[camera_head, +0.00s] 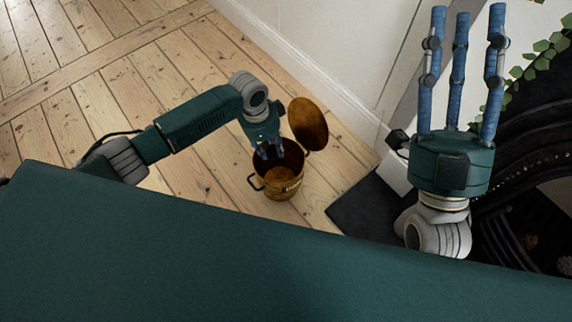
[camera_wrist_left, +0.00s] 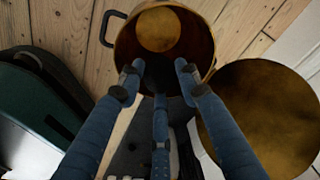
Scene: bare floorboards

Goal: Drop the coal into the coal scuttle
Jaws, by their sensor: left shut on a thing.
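The coal scuttle (camera_head: 279,187) is a round brass-coloured bucket on the floorboards, with dark side handles. Its round lid (camera_head: 309,123) stands open at the back right. My left gripper (camera_head: 268,152) points down over the scuttle's mouth. In the left wrist view, the left gripper (camera_wrist_left: 160,76) has its three blue fingers around a dark lump, the coal (camera_wrist_left: 163,78), at the rim of the opening. The coal is hard to make out against the dark inside wall. My right gripper (camera_head: 466,14) points up, fingers spread and empty.
A black hearth slab (camera_head: 368,212) lies right of the scuttle, before a black fireplace (camera_head: 510,215). A white wall with skirting (camera_head: 318,70) runs behind the lid. Green leaves (camera_head: 545,50) hang at the upper right. The floorboards at the left are bare.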

